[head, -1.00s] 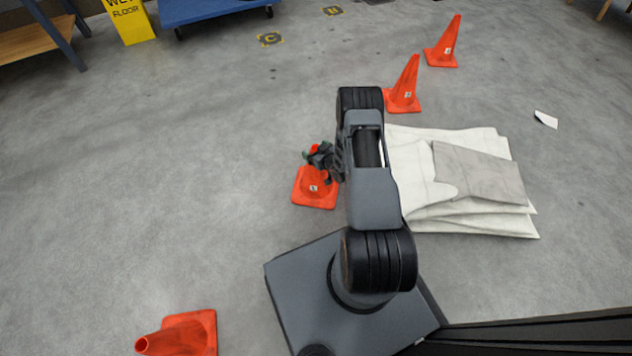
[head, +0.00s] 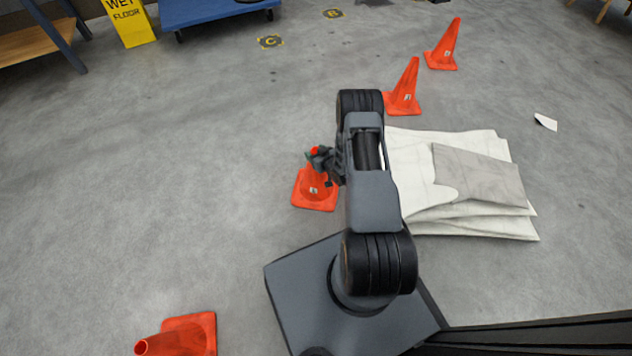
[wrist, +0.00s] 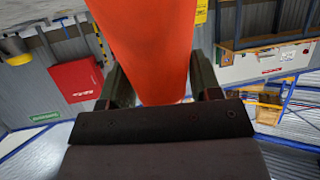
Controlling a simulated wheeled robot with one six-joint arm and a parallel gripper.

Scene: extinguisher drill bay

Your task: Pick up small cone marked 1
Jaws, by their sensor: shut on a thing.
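An orange cone (head: 313,197) with a small white label stands upright on the floor, left of my arm. The mark on its label is too small to read for sure. My gripper (head: 319,161) is shut on this cone near its top, coming from the right. The cone's red tip shows above the fingers, and its square base appears to rest on the floor. In the wrist view the orange cone (wrist: 150,40) fills the gap between the two fingers, and its label is not visible there.
Two more labelled cones, a nearer one (head: 405,92) and a farther one (head: 442,48), stand at the upper right. Another cone (head: 190,335) is at the lower left. Folded pale sheets (head: 470,215) lie right of my arm. A yellow sign (head: 130,22) stands far left.

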